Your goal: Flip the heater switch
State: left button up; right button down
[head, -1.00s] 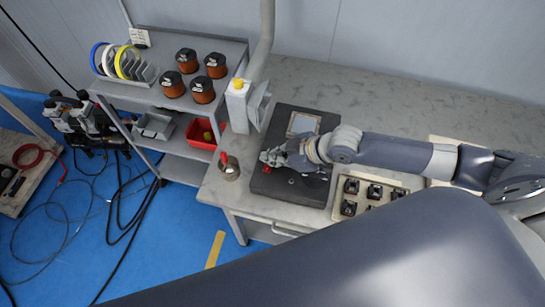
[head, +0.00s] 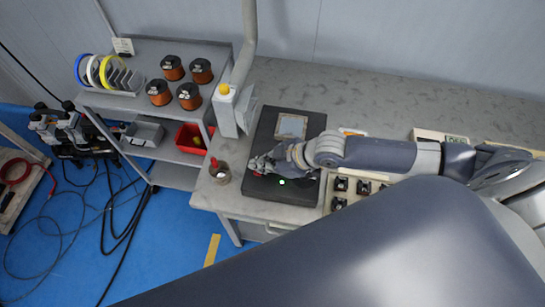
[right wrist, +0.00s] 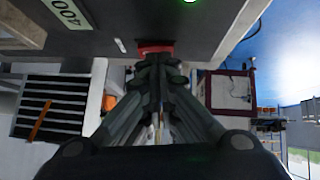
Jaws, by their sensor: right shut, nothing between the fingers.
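The heater is a dark flat plate unit (head: 291,196) on the bench, with a pale square (head: 292,126) on its far part. A small green lamp (head: 281,182) glows on it; a bright green spot also shows at the top of the right wrist view (right wrist: 190,1). My right gripper (head: 258,165) is shut and empty, low over the unit's left side. In the right wrist view its fingertips (right wrist: 156,60) are right at a red part (right wrist: 155,46), likely the switch. The fingers partly cover it, so its position and contact are unclear. My left gripper is out of view.
A small pot with a red top (head: 219,172) stands left of the unit. A tray of dark parts (head: 341,203) lies right of it. Copper spools (head: 173,67) sit on the shelf.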

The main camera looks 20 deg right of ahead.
jog(key=r+p, duration=0.1)
jog(key=r, duration=0.1)
jog(key=r+p, duration=0.1)
jog(key=p, duration=0.1)
jog(key=shift+s+a+r, duration=0.15)
jog(key=shift+s+r, duration=0.05)
jog(key=shift+r, duration=0.15)
jog(key=shift+s+r, duration=0.2)
jog(key=shift+r, duration=0.05)
pick_arm(q)
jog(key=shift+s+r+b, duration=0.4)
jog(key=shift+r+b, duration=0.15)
jog(key=shift+b, duration=0.75)
pick_arm(e)
jog(key=v, duration=0.9)
jog(key=shift+d, duration=0.3)
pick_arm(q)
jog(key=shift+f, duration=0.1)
pick_arm(e)
jog(key=shift+s, duration=0.1)
pick_arm(q)
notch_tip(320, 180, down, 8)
jog(key=b, duration=0.7)
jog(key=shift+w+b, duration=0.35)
jog(key=shift+b, duration=0.05)
pick_arm(e)
jog(key=shift+w+d+r, duration=0.35)
jog(key=shift+w+d, duration=0.05)
jog(key=shift+w, duration=0.15)
